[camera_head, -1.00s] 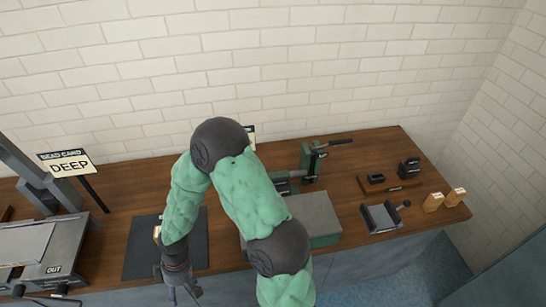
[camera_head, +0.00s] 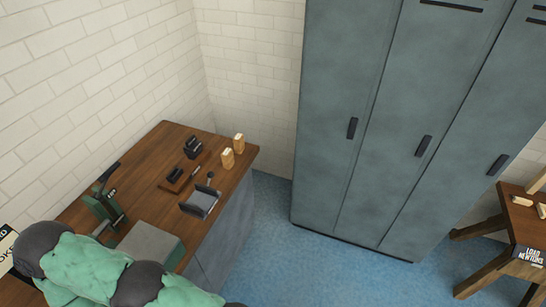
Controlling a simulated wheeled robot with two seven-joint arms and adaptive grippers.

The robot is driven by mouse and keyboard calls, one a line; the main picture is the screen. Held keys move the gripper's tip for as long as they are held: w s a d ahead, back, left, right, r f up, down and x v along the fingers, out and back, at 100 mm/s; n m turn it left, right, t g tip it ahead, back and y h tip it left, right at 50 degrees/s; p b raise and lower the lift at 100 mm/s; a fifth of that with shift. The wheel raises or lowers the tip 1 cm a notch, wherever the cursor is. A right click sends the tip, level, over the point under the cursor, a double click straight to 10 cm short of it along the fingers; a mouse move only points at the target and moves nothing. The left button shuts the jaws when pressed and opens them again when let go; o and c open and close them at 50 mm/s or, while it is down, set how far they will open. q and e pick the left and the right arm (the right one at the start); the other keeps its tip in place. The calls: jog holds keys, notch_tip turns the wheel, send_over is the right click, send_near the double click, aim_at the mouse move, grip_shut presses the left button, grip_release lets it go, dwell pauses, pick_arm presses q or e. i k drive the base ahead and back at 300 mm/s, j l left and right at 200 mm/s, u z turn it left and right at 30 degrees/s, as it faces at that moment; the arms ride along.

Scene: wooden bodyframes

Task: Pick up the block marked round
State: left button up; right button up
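Two small light-wood blocks stand upright at the right end of the wooden bench. One block (camera_head: 227,159) is nearer, and the other block (camera_head: 239,143) is just behind it to the right. I cannot read any marking on either, so I cannot tell which is marked round. A green arm of mine with dark joints crosses the lower left corner, well away from the blocks. Neither of my grippers shows in this view.
The wooden bench (camera_head: 150,190) also holds a green press (camera_head: 104,208), a grey flat-topped block (camera_head: 148,244), a small vise-like tool (camera_head: 201,201) and small dark pieces. Tall grey lockers (camera_head: 390,120) stand right, past open blue floor (camera_head: 275,215). A wooden stand (camera_head: 515,230) is far right.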

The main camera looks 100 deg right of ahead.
aim_at(228, 162)
jog(key=z, duration=2.2)
